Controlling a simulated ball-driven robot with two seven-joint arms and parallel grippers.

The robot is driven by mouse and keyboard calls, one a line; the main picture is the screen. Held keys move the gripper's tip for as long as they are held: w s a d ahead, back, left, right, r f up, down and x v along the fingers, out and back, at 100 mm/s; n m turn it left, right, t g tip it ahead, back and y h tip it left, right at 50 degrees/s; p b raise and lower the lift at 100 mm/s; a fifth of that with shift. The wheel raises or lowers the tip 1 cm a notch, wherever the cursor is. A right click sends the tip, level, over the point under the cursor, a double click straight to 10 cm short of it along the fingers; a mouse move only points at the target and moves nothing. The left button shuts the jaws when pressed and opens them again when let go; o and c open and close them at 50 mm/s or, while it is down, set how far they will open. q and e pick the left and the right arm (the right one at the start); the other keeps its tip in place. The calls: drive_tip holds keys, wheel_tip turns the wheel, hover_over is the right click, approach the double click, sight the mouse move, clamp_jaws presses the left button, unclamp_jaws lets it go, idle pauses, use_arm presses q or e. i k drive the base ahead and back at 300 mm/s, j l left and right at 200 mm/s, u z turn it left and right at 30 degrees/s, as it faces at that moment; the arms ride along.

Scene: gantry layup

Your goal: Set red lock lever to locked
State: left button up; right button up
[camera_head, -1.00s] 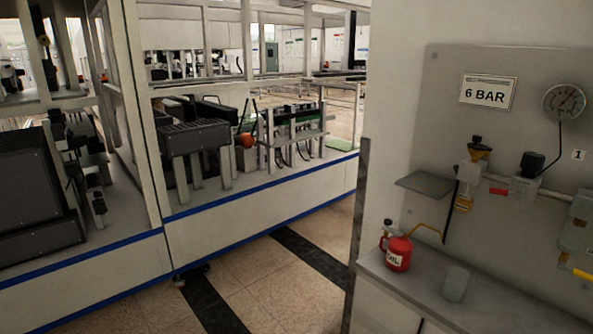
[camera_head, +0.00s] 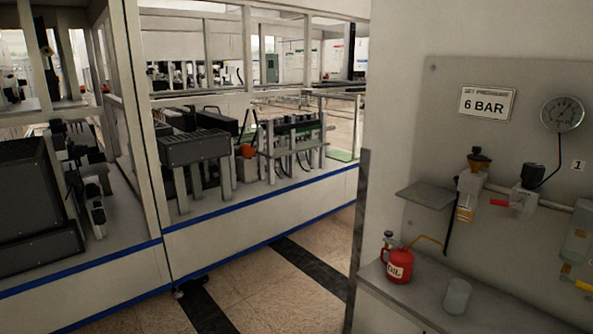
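A small red lever (camera_head: 500,203) shows on the pipework of the grey wall panel at the right. It sticks out to the left, roughly level, beside a valve body with a black knob (camera_head: 532,175). I cannot tell from here whether it is the lock lever or whether it is locked. A yellow lever (camera_head: 580,284) shows at the right edge, below a clear bowl unit. Neither of my grippers is in view.
A pressure gauge (camera_head: 562,113) and a "6 BAR" sign (camera_head: 487,103) are on the panel. A red oil can (camera_head: 399,264) and a grey cup (camera_head: 457,296) stand on the ledge (camera_head: 420,305) below. A framed machine line (camera_head: 255,215) fills the left. Tiled floor (camera_head: 270,282) lies open between.

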sight(520, 205)
drive_tip(key=z, duration=1.35)
